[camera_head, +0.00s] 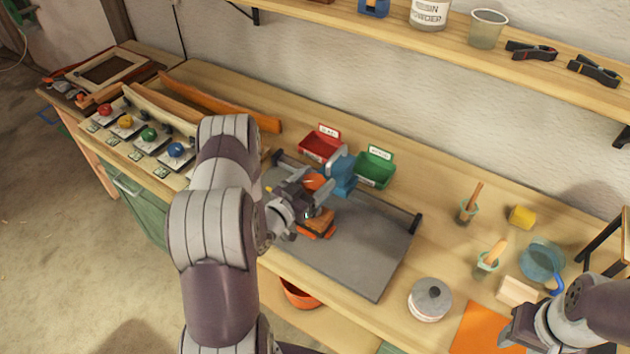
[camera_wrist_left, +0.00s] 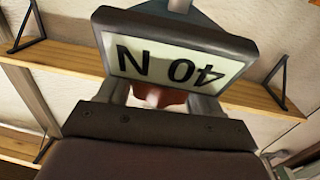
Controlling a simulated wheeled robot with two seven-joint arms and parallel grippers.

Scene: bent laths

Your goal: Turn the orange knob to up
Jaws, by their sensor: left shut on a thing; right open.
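An orange knob (camera_head: 313,181) sits at a blue device (camera_head: 341,176) on the dark grey mat. My left gripper (camera_head: 304,190) is at it and shut; my fingers partly cover it. In the left wrist view an orange-red piece (camera_wrist_left: 165,99) shows between the fingers, under a dark-framed plate (camera_wrist_left: 180,62) reading "40 N" upside down. Which way the knob points cannot be told. An orange and black tool (camera_head: 318,223) lies just below the gripper. My right gripper (camera_head: 512,328) is open and empty at the lower right, near an orange sheet.
Red (camera_head: 320,145) and green (camera_head: 375,168) bins stand behind the mat (camera_head: 365,262). Red, yellow, green and blue knobs sit on a panel (camera_head: 140,140) at the left. A lidded pot (camera_head: 430,299), cups and a wood block (camera_head: 516,291) stand at the right. A shelf (camera_head: 560,80) runs above.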

